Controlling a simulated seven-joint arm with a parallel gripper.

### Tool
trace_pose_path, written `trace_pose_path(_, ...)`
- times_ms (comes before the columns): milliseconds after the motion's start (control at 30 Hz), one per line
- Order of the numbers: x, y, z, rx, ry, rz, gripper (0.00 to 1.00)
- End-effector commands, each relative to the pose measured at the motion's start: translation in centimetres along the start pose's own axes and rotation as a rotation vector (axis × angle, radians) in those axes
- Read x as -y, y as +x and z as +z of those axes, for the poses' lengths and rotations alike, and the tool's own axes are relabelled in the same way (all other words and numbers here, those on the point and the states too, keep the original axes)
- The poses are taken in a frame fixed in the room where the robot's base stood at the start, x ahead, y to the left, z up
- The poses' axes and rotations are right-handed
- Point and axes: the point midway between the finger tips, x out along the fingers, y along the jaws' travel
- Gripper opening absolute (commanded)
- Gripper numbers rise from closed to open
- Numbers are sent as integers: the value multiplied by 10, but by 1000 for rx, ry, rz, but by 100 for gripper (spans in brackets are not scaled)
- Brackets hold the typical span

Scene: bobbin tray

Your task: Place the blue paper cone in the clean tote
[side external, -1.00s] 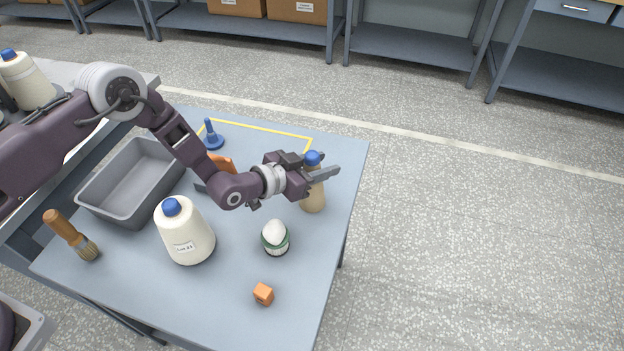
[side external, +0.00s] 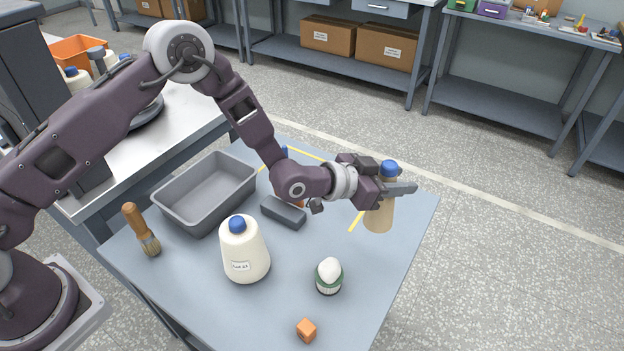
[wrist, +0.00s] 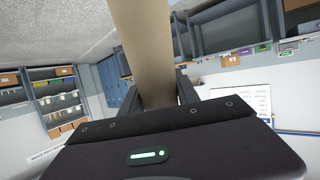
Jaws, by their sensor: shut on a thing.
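A tan paper cone (side external: 378,215) with a blue tip stands upright in my gripper (side external: 396,190), at the right side of the table. My gripper is level and shut around the cone's upper part, just below the tip. The cone appears raised a little above the table. In the wrist view the tan cone (wrist: 147,50) runs up between the fingers. The grey tote (side external: 178,211) sits at the table's back left, to the left of my gripper, and looks empty.
A cream cone (side external: 245,255) with a blue tip stands front centre. A brush (side external: 140,228), a green-and-white item (side external: 329,277), an orange cube (side external: 306,329) and a dark grey block (side external: 283,212) are on the table. A blue peg (side external: 283,153) is partly hidden behind my arm.

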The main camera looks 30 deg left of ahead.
Motion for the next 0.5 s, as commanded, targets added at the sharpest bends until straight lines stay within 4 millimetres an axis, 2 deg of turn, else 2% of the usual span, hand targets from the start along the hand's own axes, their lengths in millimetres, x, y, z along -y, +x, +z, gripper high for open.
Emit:
trace_pose_path(167, 0, -1, -3, -1, 0, 0, 0)
trace_pose_path(467, 0, -20, -56, -4, 1, 0, 0)
trace_pose_path(500, 4, -22, -57, -1, 0, -6, 0)
